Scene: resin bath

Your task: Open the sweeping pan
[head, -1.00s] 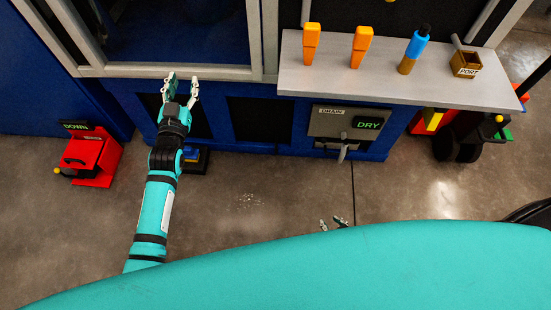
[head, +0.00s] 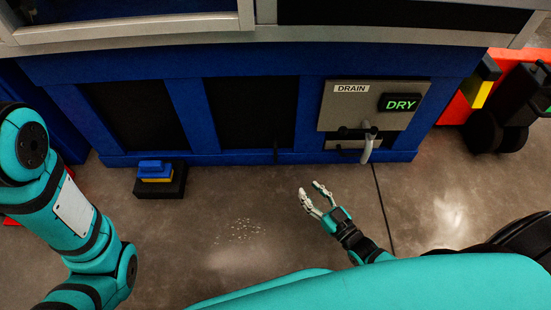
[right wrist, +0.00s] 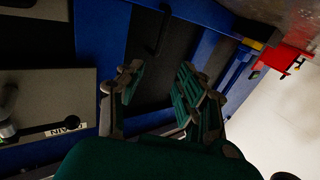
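No part is labelled as the sweeping pan, and I cannot tell for sure which one it is. A blue cabinet base (head: 188,153) with dark panels runs across the head view. A thin black handle (head: 276,151) stands at the lower front of the middle dark panel; a black handle also shows on a dark panel in the right wrist view (right wrist: 158,32). My right gripper (head: 313,190) is open and empty, low in front of the cabinet and right of that handle. Its spread fingers also show in the right wrist view (right wrist: 160,85). My left gripper is out of view.
A grey DRAIN panel (head: 347,112) with a DRY display (head: 402,103) and a pale lever (head: 367,148) is at right. A blue-and-yellow pedal-like block (head: 158,178) sits on the floor at left. Pale specks (head: 240,230) lie on otherwise clear floor. Dark wheels (head: 485,132) stand far right.

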